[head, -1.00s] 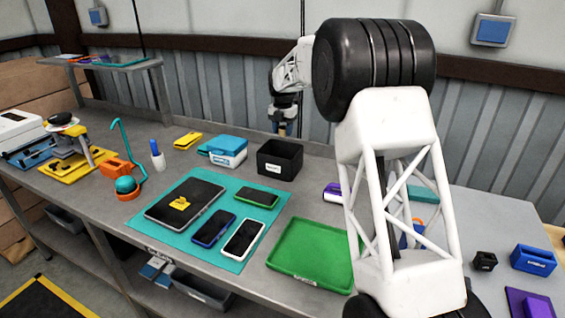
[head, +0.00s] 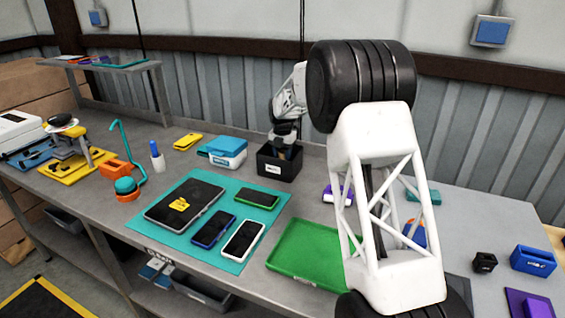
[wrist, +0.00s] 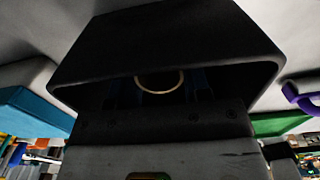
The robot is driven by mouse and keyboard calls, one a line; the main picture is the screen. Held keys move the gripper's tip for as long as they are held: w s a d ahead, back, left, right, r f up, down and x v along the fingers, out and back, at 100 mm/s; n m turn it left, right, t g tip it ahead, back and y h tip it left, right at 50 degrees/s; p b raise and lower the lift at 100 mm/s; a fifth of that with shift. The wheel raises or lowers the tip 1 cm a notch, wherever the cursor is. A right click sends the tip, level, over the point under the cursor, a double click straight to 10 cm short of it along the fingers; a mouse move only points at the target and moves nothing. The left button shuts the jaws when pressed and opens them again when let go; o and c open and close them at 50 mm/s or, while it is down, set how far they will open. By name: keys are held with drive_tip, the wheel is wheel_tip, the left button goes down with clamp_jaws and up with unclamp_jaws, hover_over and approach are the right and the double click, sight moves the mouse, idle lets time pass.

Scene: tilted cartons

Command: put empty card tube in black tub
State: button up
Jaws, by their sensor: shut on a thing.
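The black tub (head: 278,170) stands near the back of the bench with a white label on its front. My gripper (head: 284,152) reaches down into its opening. In the wrist view the tub (wrist: 160,38) fills the upper middle, and my gripper (wrist: 160,88) is in its dark inside. The card tube (wrist: 160,92) shows there as a pale ring between the fingers, and my gripper is shut on it. The tube's lower part is hidden, so I cannot tell whether it touches the tub floor.
A blue and white box (head: 228,152) stands close to the tub's left. A teal mat (head: 200,255) with phones and a tablet lies in front. A green tray (head: 300,252) is to the front right. A purple and white item (head: 330,195) lies right of the tub.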

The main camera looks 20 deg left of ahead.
drive_tip(key=shift+f, duration=1.9)
drive_tip(key=shift+f, duration=0.15)
drive_tip(key=o, duration=1)
drive_tip(key=shift+c, duration=0.2)
wheel_tip(320, 180, up, 12)
drive_tip(key=shift+r, duration=0.2)
